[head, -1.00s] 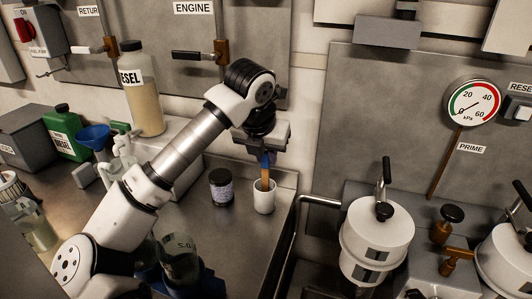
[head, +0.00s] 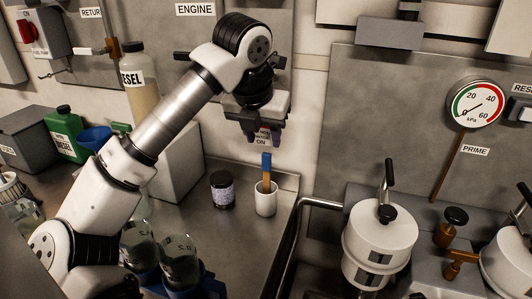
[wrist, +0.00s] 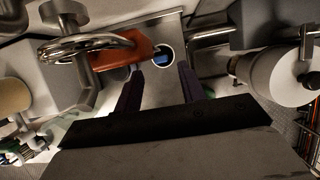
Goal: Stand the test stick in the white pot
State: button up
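The white pot (head: 265,203) stands on the metal counter, right of a dark-lidded jar. The test stick (head: 266,168), with a blue top and a tan-orange lower part, stands in the pot, nearly upright. Its lower end is hidden inside the pot. My gripper (head: 262,139) is above the stick, apart from it, open and empty. In the wrist view, the pot (wrist: 173,54) shows beyond my open fingers (wrist: 160,82), with the stick's blue top (wrist: 161,58) inside its rim.
The dark-lidded jar (head: 222,189) stands left of the pot. Glass beakers (head: 179,262) in a blue holder are at the front. A metal rail (head: 318,202) and white filter housings (head: 379,240) are to the right. A diesel bottle (head: 138,80) stands at the back left.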

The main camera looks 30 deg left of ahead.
jog(key=v, duration=0.6)
jog(key=shift+r, duration=0.15)
